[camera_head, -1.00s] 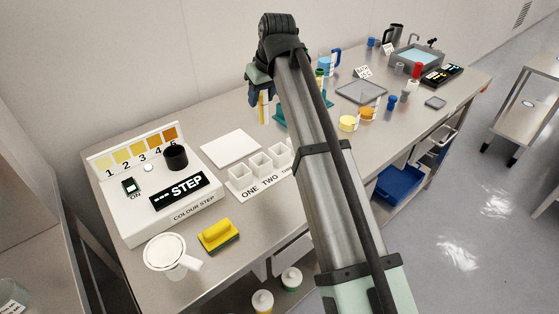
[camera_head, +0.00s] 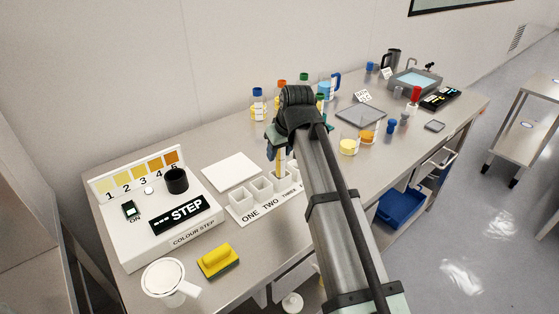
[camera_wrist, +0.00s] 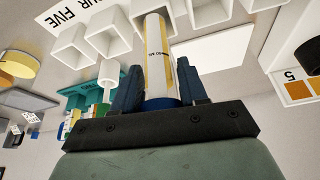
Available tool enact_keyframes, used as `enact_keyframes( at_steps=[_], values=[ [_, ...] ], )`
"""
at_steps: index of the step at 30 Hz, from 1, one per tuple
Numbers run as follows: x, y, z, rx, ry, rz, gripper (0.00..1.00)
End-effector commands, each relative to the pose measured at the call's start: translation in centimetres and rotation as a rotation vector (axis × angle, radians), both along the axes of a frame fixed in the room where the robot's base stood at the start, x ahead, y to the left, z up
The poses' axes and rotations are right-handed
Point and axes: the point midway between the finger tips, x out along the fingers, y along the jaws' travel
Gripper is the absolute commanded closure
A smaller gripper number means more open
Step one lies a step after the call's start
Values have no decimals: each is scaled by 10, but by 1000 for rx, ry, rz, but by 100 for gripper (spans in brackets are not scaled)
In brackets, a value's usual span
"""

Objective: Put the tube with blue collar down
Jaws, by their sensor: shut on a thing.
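My gripper (camera_head: 279,148) is shut on the tube with blue collar (camera_wrist: 157,60). The tube is pale with a yellow stripe, and its blue collar sits between the fingers (camera_wrist: 160,92) in the wrist view. In the head view the tube (camera_head: 280,170) hangs roughly upright below the gripper, at the white row of square cups (camera_head: 252,212) labelled ONE, TWO, THREE. Its lower end is near the third cup; I cannot tell whether it is inside a cup. More cups (camera_wrist: 99,35) show around the tube's far end in the wrist view.
A white square pad (camera_head: 229,170) lies behind the cups. The colour step box (camera_head: 155,215) with a black cup (camera_head: 176,180) stands left. A yellow sponge (camera_head: 218,261) and a white mug (camera_head: 167,283) are in front. A teal rack (camera_wrist: 88,92) shows beside the gripper in the wrist view.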

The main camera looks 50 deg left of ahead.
Motion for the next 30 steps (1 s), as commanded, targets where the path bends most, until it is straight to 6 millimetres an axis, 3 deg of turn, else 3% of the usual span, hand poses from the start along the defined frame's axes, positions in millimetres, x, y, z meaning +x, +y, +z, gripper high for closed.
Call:
enact_keyframes(
  at_steps=[9, 21, 22, 30],
  values=[
    [0, -1, -33, -1, 0, 0, 92],
    [0, 0, -37, 0, 0, 1, 92],
    [0, 0, -37, 0, 0, 1, 56],
    [0, 0, -36, 0, 0, 1, 32]
  ],
)
